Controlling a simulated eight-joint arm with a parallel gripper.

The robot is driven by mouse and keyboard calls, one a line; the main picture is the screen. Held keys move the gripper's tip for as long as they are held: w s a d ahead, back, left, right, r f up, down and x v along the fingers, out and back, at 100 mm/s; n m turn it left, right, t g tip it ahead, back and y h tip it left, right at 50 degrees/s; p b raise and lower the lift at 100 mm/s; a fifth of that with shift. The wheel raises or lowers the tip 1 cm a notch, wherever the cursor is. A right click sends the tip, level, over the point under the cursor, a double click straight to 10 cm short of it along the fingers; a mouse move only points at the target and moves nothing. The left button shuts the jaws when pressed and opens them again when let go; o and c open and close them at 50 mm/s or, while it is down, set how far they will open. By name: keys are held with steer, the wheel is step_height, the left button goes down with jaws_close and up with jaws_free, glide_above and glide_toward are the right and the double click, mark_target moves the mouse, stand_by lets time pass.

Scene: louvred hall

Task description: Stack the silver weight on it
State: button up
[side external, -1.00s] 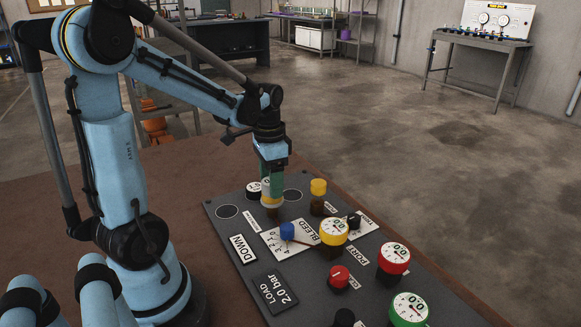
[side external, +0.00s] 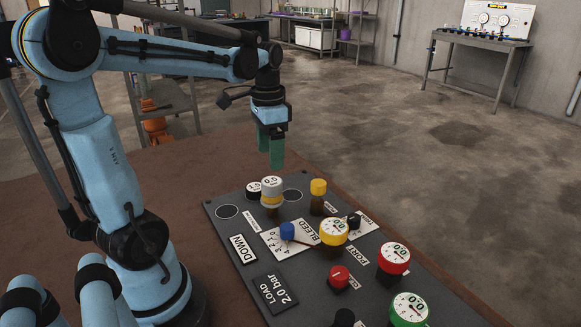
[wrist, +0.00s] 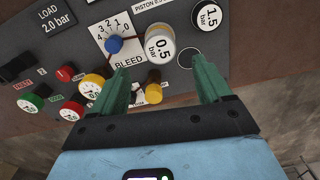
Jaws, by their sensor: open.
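The silver weight (side external: 271,183) has a white labelled top and sits on a yellow piece above a brown base on the dark panel. It shows in the wrist view (wrist: 160,48) with its label reading 0.5 bar and a little yellow behind it. My gripper (side external: 271,165) is open and empty, with its green fingers above the weight and apart from it. In the wrist view the fingers (wrist: 163,80) are spread wide, with a yellow-capped knob (wrist: 153,76) seen between them.
A black weight (side external: 254,189), marked 1.5 bar in the wrist view, stands close to the silver one. Empty marked circles (side external: 227,211) lie on the panel (side external: 240,285). A blue knob (side external: 287,231), a yellow gauge (side external: 333,231) and a red gauge (side external: 393,257) stand nearer the camera.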

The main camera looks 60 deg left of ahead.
step_height(320, 180, up, 4)
steer(key=d+f+t, duration=0.3)
steer(key=d, duration=0.4)
steer(key=d+f+n+t, duration=0.1)
steer(key=d+f+t, duration=0.2)
steer(key=d, duration=0.5)
steer(key=shift+s+d+f+t, duration=0.2)
steer(key=shift+d+f+t, duration=0.15)
steer(key=shift+t, duration=0.25)
steer(key=shift+a, duration=0.1)
